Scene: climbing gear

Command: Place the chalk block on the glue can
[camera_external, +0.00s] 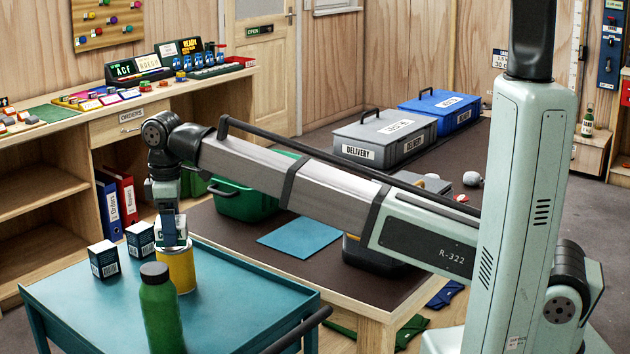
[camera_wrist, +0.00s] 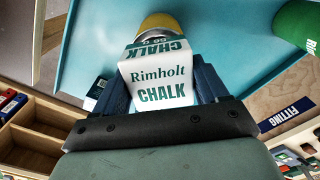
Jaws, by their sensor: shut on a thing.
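The chalk block, white with green lettering, is held between the two fingers of my gripper (camera_external: 171,232). In the wrist view the chalk block (camera_wrist: 158,82) has a finger on either side. The yellow glue can (camera_external: 178,272) stands upright on the teal table (camera_external: 236,292), directly below my gripper. The glue can's yellow side and pale top edge (camera_wrist: 165,21) show just beyond the block in the wrist view. The block's underside is at or just above the can's top; I cannot tell whether they touch. The fingers partly hide the block in the external view.
Two dark boxes, one at the left (camera_external: 103,260) and one closer (camera_external: 140,240), stand beside the can. A green bottle (camera_external: 161,312) stands in front of it. The right part of the teal table is clear. A green crate (camera_external: 240,200) sits behind.

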